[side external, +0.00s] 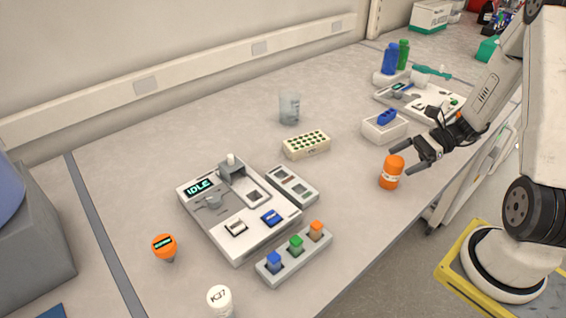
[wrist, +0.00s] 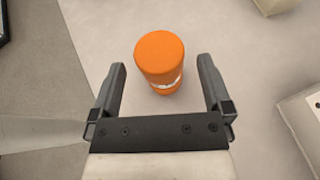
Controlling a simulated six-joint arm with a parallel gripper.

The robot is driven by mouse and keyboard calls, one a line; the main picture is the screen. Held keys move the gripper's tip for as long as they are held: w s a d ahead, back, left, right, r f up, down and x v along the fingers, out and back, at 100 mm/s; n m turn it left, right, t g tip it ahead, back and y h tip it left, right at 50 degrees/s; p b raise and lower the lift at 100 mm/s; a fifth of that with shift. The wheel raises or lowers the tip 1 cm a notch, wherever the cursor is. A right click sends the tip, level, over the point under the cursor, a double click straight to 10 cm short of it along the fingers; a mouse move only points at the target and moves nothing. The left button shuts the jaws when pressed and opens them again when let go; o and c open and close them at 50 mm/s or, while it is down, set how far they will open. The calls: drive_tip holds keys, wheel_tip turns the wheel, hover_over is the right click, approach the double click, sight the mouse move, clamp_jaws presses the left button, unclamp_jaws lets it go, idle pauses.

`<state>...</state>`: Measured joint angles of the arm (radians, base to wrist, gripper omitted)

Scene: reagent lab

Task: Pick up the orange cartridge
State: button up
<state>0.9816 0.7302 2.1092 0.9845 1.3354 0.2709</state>
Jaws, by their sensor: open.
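The orange cartridge (side external: 391,172), a cylinder with a white label band, stands upright on the bench near its right edge. In the wrist view the orange cartridge (wrist: 160,55) shows its round top ahead of and between my fingers. My gripper (side external: 404,157) is open and empty beside it, coming from the right, with its fingers spread on either side in the wrist view. The side view does not clearly show whether a finger touches it. A small orange-topped block (side external: 316,229) sits in a rack with blue and green ones.
A white box with a blue piece (side external: 384,127) stands just behind the cartridge. A vial rack (side external: 306,145) and a device reading IDLE (side external: 239,213) lie left. Blue (side external: 390,58) and green (side external: 403,54) cylinders stand at the back. The bench is clear left of the cartridge.

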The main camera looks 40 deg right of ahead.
sight(396, 160)
drive_tip(key=shift+x, duration=1.65)
drive_tip(key=c, duration=1.3)
drive_tip(key=shift+r, duration=0.15)
drive_tip(key=shift+r, duration=4.9)
